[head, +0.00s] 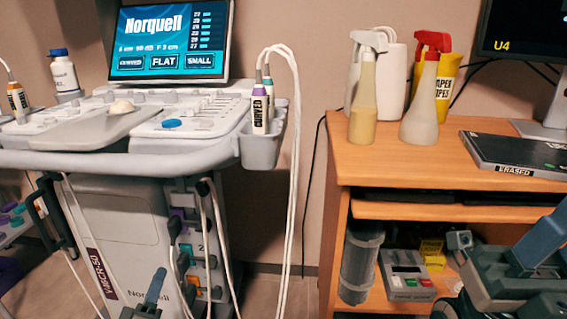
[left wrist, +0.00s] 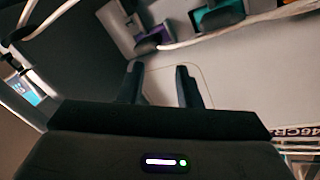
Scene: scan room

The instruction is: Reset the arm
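My left gripper (head: 152,293) shows at the bottom of the head view, in front of the lower body of the ultrasound cart (head: 130,225). In the left wrist view its two dark fingers (left wrist: 158,69) stand apart with nothing between them, facing the cart's grey panel. They look clear of the panel, but the exact distance is hard to tell. My right arm (head: 510,262) comes in at the lower right of the head view, in front of the wooden desk.
Cables (head: 291,170) hang from the cart's probe holder (head: 262,150). The wooden desk (head: 420,160) carries two spray bottles (head: 363,110) and a black case (head: 515,150) marked ERASED. Its lower shelf holds a grey cylinder (head: 360,265) and a small device (head: 406,277). A narrow gap separates cart and desk.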

